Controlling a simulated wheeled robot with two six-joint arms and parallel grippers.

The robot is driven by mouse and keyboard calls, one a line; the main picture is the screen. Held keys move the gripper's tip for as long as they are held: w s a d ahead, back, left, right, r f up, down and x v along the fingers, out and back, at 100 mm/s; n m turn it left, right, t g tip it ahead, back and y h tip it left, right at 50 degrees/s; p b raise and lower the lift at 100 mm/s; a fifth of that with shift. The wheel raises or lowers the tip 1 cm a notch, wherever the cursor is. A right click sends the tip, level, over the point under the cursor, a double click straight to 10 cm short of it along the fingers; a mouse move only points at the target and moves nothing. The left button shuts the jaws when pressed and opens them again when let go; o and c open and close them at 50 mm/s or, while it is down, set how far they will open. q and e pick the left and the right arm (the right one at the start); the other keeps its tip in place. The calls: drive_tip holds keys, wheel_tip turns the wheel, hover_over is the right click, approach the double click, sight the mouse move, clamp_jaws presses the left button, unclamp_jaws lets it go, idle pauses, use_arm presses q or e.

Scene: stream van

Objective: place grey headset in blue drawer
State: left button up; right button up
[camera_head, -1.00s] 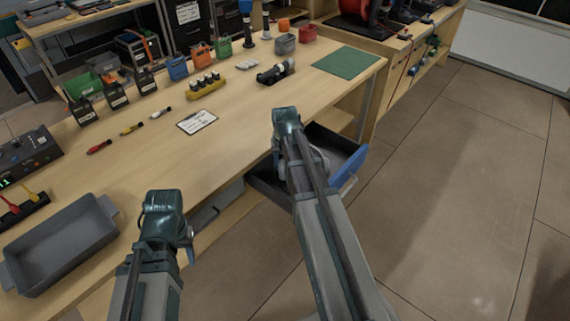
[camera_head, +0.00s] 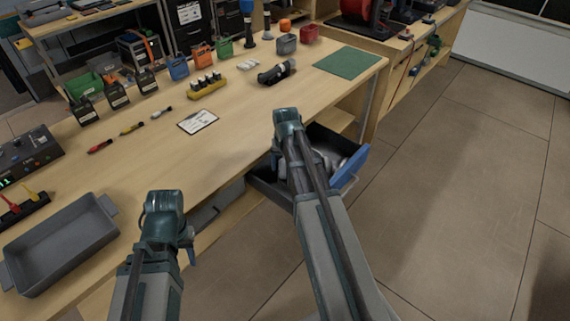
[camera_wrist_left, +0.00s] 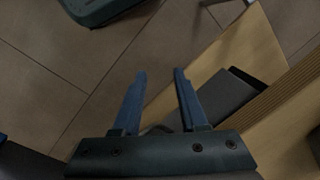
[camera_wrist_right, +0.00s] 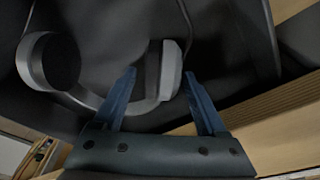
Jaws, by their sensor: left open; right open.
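The blue drawer (camera_head: 349,168) is open under the right part of the bench, with a blue front and a dark inside. The grey headset (camera_head: 334,159) lies inside it, partly hidden by my right arm. In the right wrist view the headset (camera_wrist_right: 85,97) shows its band and two ear cups, one cup between or just beyond my fingertips. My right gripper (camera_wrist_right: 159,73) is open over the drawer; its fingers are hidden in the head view. My left gripper (camera_wrist_left: 160,72) is open and empty beside the bench's front edge, above the floor.
A grey tray (camera_head: 58,284) stands at the bench's left end. A clipboard (camera_head: 198,121), small tools, a yellow holder (camera_head: 207,87) and a green mat (camera_head: 348,63) lie on the bench (camera_head: 150,185). The floor at right is clear.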

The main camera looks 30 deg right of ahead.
wheel_tip(320, 180, up, 12)
drive_tip(key=s+p, duration=0.2)
drive_tip(key=p, duration=1)
drive_tip(key=shift+a, duration=0.45)
drive_tip(key=shift+s+a, duration=0.1)
drive_tip(key=s+a+n, duration=0.2)
drive_tip(key=s+a, duration=0.3)
drive_tip(key=a, duration=0.3)
drive_tip(key=s+a+n+g, duration=0.1)
drive_tip(key=s+a+n, duration=0.2)
drive_tip(key=s+a, duration=0.3)
drive_tip(key=s+a+n+g, duration=0.1)
drive_tip(key=s+a+n, duration=0.2)
drive_tip(key=a, duration=0.8)
drive_tip(key=shift+s+a+f, duration=0.15)
drive_tip(key=shift+s+a, duration=0.2)
drive_tip(key=shift+s, duration=0.85)
drive_tip(key=shift+r+p, duration=0.65)
drive_tip(key=shift+r, duration=0.1)
